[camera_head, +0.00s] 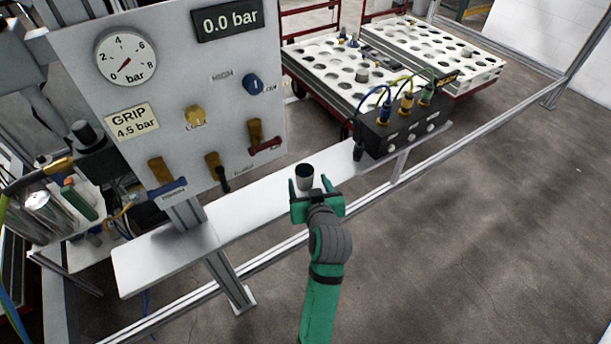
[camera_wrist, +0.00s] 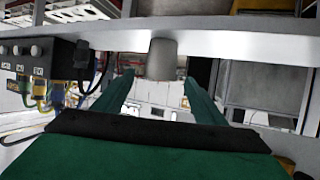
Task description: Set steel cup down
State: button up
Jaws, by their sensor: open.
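The steel cup (camera_head: 305,181) is a small grey cup with a dark open mouth. It stands upright on the white shelf (camera_head: 245,210), near its front edge. In the wrist view, which looks upside down, the cup (camera_wrist: 161,62) meets the shelf edge (camera_wrist: 240,45) and shows ahead of my fingertips. My green gripper (camera_head: 315,187) is at the cup with its two fingers spread to either side. In the wrist view my gripper (camera_wrist: 157,82) shows a gap between each finger and the cup. Whether the cup is fully between the fingertips is hard to tell.
A control panel (camera_head: 235,95) with a gauge and handles stands behind the shelf on the left. A black connector box (camera_head: 405,125) with coloured cables sits at the shelf's right end. White trolleys with holes (camera_head: 345,75) stand behind. The shelf left of the cup is clear.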

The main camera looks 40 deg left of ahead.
jog(key=shift+v, duration=0.85)
jog(key=s+d+f+m+t+h, duration=0.25)
jog(key=s+d+f, duration=0.35)
jog(key=d, duration=0.4)
jog(key=s+d+f+m+t+h, duration=0.1)
jog(key=s+d+f+m+h, duration=0.2)
jog(key=s+d+f, duration=0.45)
jog(key=s+d+r+m+t+h, duration=0.1)
jog(key=s+d+r+h, duration=0.1)
jog(key=s+d, duration=0.4)
jog(key=s+d+r+m+t+h, duration=0.1)
jog(key=s+d, duration=0.5)
jog(key=s, duration=0.6)
notch_tip(320, 180, up, 3)
jog(key=shift+s+d+f+m+h, duration=0.1)
jog(key=shift+s+d+m+h, duration=0.25)
jog(key=shift+m+h, duration=0.3)
jog(key=shift+c, duration=0.4)
